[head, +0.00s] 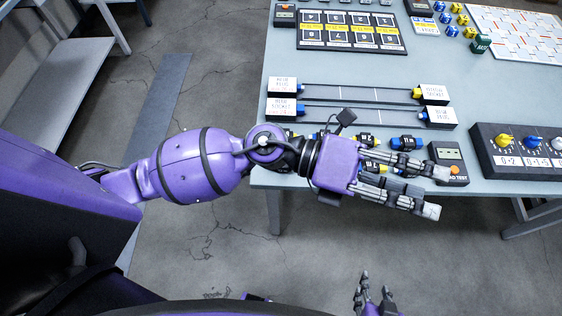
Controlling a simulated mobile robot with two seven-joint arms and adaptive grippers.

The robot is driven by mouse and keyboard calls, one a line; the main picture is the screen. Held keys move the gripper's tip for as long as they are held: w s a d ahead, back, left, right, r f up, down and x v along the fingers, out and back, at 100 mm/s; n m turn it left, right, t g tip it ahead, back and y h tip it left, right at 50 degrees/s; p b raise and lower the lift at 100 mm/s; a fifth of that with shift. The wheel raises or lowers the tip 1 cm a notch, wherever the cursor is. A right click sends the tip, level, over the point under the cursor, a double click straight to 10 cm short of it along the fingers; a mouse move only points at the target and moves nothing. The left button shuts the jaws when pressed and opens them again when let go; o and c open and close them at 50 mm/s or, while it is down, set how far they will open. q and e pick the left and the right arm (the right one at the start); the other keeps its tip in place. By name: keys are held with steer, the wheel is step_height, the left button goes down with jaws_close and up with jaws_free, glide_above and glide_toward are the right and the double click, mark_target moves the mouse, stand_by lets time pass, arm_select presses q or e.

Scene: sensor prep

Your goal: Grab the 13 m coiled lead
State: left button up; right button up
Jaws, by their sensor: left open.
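Several short blue-and-black leads with small labels lie along the table's front edge, among them one lead (405,143) behind my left gripper and another (367,141) left of it. The labels are too small for me to tell which one is the 13 m lead. My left gripper (441,193) is open and empty, its fingers pointing right over the front edge. Its hand and fingers cover part of the row of leads. My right gripper (377,279) shows at the bottom, below and clear of the table, its fingers apart with nothing seen between them.
A tester box (450,158) with an orange button sits just beyond my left fingertips. A dark knob panel (520,150) is at the right. Two rail fixtures (361,96) lie behind the leads. A labelled black board (351,31) is at the back. Bare table (340,66) lies between.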

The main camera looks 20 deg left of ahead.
arm_select(q)
steer(key=s+a+f+m+g+y, duration=0.1)
steer(key=a+f+m+g+y, duration=0.1)
steer(key=a+f+m+y, duration=0.3)
steer(key=a+f+m+g+y, duration=0.1)
steer(key=f+m+y, duration=0.25)
steer(key=f, duration=0.25)
steer(key=w+a+f+t+y, duration=0.1)
steer(key=w+a+y, duration=0.2)
steer(key=a, duration=0.3)
steer(key=w+a+f+m+t+y, duration=0.1)
steer(key=w+a+f+y, duration=0.1)
steer(key=a, duration=0.4)
steer(key=w+a+f+t+y, duration=0.1)
steer(key=w+a+y, duration=0.3)
steer(key=w+a, duration=0.2)
steer(key=shift+a+f+m+y, duration=0.15)
steer(key=shift+a+m+y, duration=0.2)
steer(key=shift+a, duration=0.05)
steer(key=shift+w+a+f, duration=0.1)
steer(key=shift+f, duration=0.3)
steer(key=f, duration=0.6)
steer(key=shift+w+f, duration=0.25)
steer(key=shift+f, duration=0.05)
steer(key=shift+d, duration=0.2)
steer(key=c, duration=1.3)
steer(key=shift+r, duration=0.1)
